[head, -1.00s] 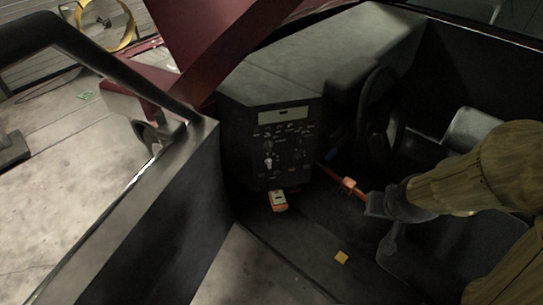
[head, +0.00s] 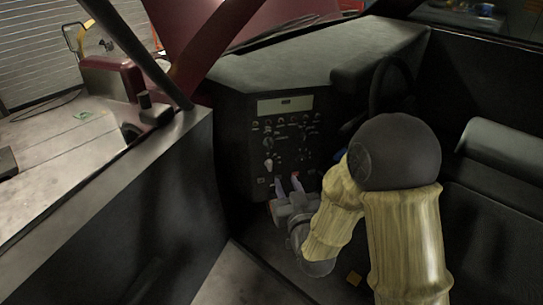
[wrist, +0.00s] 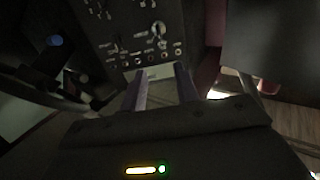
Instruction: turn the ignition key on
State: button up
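A dark control panel (head: 290,135) stands below the dash, with a pale display strip (head: 286,105) and several small switches and knobs. A pale key-like knob (head: 268,164) sits low on its left side; I cannot tell for sure that it is the ignition key. My gripper (head: 288,183) is in front of the panel's lower part, just below the pale knob. Its two fingers are apart in the wrist view (wrist: 160,70), with nothing seen between them.
The steering wheel (head: 391,85) is right of the panel, partly behind my arm. A seat (head: 505,150) is at far right. The door-side wall (head: 180,175) bounds the left. The dash top (head: 300,65) overhangs the panel.

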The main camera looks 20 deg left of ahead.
jog(key=shift+r, duration=0.1)
jog(key=p, duration=0.1)
send_near(271, 146)
jog(key=x, duration=1)
jog(key=shift+s+d+r, duration=0.1)
jog(key=shift+s+d, duration=0.05)
jog(key=shift+d, duration=0.05)
grip_shut()
